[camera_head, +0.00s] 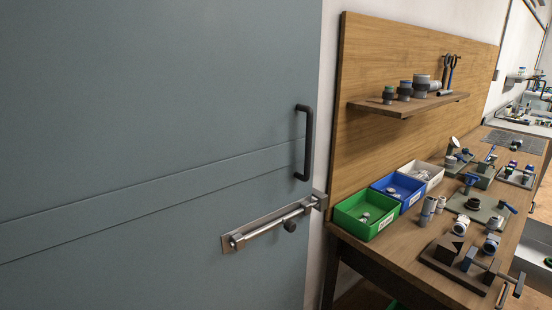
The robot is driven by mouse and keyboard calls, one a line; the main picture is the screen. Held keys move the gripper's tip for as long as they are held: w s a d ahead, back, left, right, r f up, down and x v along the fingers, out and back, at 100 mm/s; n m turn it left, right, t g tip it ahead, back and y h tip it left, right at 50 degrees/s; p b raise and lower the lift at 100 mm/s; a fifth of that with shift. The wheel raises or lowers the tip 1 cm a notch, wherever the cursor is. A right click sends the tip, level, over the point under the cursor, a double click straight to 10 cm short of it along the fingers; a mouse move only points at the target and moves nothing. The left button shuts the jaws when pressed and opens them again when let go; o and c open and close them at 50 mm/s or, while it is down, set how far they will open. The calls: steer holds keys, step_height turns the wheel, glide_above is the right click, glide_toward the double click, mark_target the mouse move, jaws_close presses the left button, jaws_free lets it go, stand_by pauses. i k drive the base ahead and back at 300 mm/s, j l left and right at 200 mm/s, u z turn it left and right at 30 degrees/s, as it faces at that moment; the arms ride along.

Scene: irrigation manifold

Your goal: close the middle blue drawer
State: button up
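I see no drawer that I can make out for certain. The only blue container is an open-topped blue bin (408,205) on the workbench at right, in the middle of a row of three bins. Small light parts lie inside it. A green bin (373,233) stands on its near side and a white bin (437,179) on its far side. My gripper is not in view.
A large grey-blue door (150,120) fills the left, with a dark handle (306,145) and a metal slide bolt (270,225). The wooden workbench (400,262) carries several fittings, valves and a vise-like block. A wooden shelf (410,106) holds pipe pieces above the bins.

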mark_target(535, 244)
steer(key=k+l+z, duration=0.1)
steer(key=l+z, duration=0.25)
steer(key=l, duration=1.2)
steer(key=i+l+z, duration=0.1)
steer(key=l+z, duration=0.3)
steer(key=l, duration=1.1)
steer(key=i+l+z, duration=0.15)
steer(key=i, duration=0.3)
steer(key=i+l+z, duration=0.15)
steer(key=i, duration=0.3)
